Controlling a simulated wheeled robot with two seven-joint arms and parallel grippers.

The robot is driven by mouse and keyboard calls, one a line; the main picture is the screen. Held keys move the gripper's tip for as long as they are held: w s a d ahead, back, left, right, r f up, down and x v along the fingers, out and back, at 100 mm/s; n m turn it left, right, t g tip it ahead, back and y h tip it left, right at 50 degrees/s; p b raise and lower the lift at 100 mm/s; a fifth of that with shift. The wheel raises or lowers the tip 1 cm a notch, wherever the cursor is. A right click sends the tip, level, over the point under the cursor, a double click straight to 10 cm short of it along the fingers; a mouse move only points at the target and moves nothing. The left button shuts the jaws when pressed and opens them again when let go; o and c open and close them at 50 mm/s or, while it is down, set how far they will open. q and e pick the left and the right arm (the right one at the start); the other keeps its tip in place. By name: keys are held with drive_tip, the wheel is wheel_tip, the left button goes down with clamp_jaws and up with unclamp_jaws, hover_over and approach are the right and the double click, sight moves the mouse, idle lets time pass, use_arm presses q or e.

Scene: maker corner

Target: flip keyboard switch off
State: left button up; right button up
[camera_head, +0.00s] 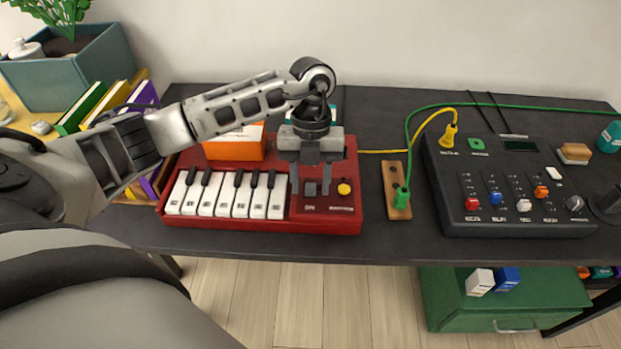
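The red toy keyboard (270,224) lies on the dark tabletop, with white and black keys on its left part. Its small dark switch (310,189) sits on the right part, above a white label. A yellow knob (344,188) is just right of it. My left gripper (311,188) points down over the keyboard, its two fingers apart on either side of the switch in this view. I cannot tell whether a finger touches the switch. The gripper's body hides part of the keyboard's back. My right gripper is not in view.
An orange box (236,145) stands at the keyboard's back. To the right are a wooden strip (392,180) with a green plug (401,198), a dark mixer (510,215) and green and yellow cables. Books (85,108) and a planter (75,70) stand at left.

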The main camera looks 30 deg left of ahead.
use_arm(q)
drive_tip(key=v, duration=1.6)
drive_tip(key=shift+p, duration=0.35)
